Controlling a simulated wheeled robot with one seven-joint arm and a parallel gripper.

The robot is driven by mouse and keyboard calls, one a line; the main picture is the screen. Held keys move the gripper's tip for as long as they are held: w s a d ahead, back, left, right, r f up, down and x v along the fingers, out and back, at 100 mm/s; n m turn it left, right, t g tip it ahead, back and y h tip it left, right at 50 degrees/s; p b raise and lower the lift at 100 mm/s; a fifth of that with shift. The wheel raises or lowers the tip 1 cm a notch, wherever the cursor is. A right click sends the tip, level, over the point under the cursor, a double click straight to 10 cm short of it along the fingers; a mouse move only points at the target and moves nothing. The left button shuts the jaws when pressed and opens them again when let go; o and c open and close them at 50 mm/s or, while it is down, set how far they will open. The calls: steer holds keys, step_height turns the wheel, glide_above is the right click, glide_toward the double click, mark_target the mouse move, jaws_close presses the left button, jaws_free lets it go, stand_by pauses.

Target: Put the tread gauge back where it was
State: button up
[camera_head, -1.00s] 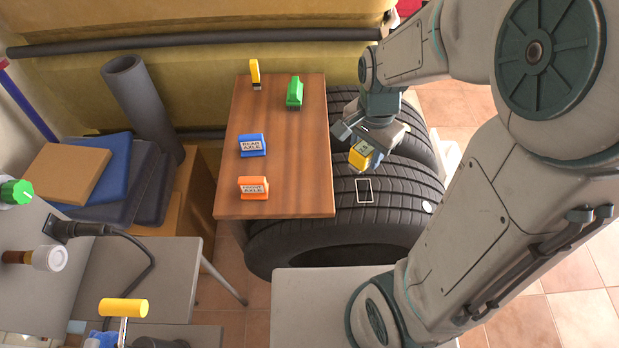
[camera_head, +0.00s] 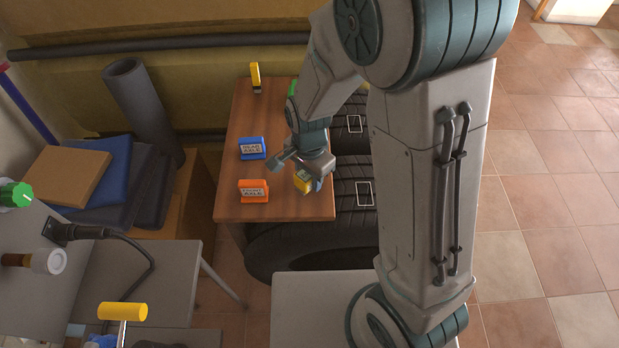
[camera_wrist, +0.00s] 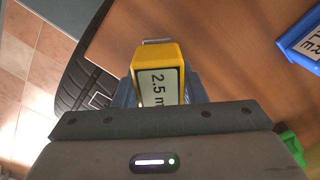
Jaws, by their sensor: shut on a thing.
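The tread gauge (camera_head: 304,183) is a yellow block with a light display, and in the wrist view (camera_wrist: 172,54) the display reads "2.5" and part of a letter. My gripper (camera_head: 307,177) is shut on it over the front right part of the wooden tabletop, right of the orange "FRONT AXLE" block (camera_head: 253,194). I cannot tell whether the gauge touches the wood. White rectangle outlines lie on the tyre treads, one nearer (camera_head: 364,193) and one farther (camera_head: 354,124). The wrist view shows wood beyond the gauge and tyre tread to its left.
A blue "REAR AXLE" block (camera_head: 252,148) stands behind the orange one. A yellow and black item (camera_head: 255,78) stands at the table's back left. A green block (camera_head: 292,88) is partly hidden by my arm. The tyres (camera_head: 349,229) adjoin the table's right edge.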

steer(key=shift+f, duration=0.75)
steer(key=shift+f, duration=0.2)
steer(key=o, duration=1.1)
steer(key=shift+r, duration=0.1)
step_height(320, 180, up, 12)
steer(key=shift+r+p, duration=0.15)
steer(key=shift+p, duration=0.55)
steer(key=s+d+r+n+t, duration=0.1)
steer(key=s+d+r+n, duration=0.2)
steer(key=d, duration=0.1)
steer(key=s+d+r+n, duration=0.2)
steer(key=s+d+n, duration=0.1)
steer(key=d, duration=0.2)
steer(key=s+d+r+n+t, duration=0.1)
steer(key=s+d+r+n, duration=0.1)
steer(key=d, duration=0.3)
steer(key=shift+s+r+n+t, duration=0.15)
steer(key=shift+s+r+n, duration=0.1)
steer(key=shift+r, duration=0.2)
steer(key=shift+s+r+n+t, duration=0.15)
steer(key=shift+s+r, duration=0.05)
steer(key=shift+r, duration=0.2)
